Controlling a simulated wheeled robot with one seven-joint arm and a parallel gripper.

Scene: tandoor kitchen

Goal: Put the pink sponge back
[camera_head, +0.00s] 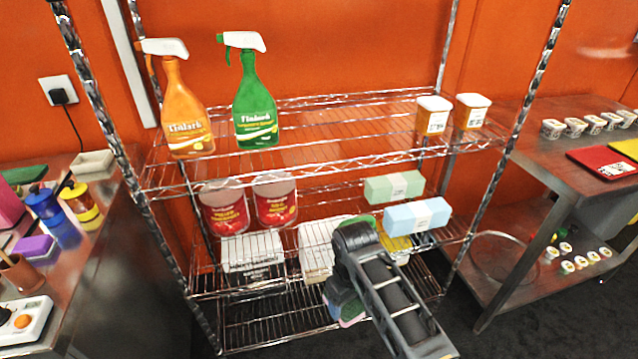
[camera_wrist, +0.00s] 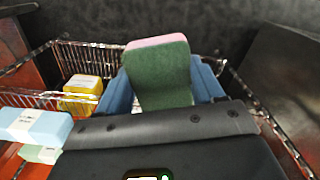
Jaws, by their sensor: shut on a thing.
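The pink sponge (camera_wrist: 160,72) shows in the wrist view as a block with a dark green face and a pink edge at its top. The blue fingers of my gripper (camera_wrist: 164,88) are shut on it, one on each side. In the head view my gripper (camera_head: 344,290) reaches to the lower part of the wire rack (camera_head: 275,310). There the sponge (camera_head: 351,322) shows only partly, with its green and pink below the wrist. Whether it touches the bottom shelf cannot be told.
Light blue (camera_head: 417,214) and pale green (camera_head: 394,187) packs lie on the middle shelf, close to my arm. A yellow pack (camera_wrist: 82,90) lies near the fingers. White packs (camera_head: 320,250) and red-labelled tubs (camera_head: 274,200) stand left. The bottom shelf looks mostly bare.

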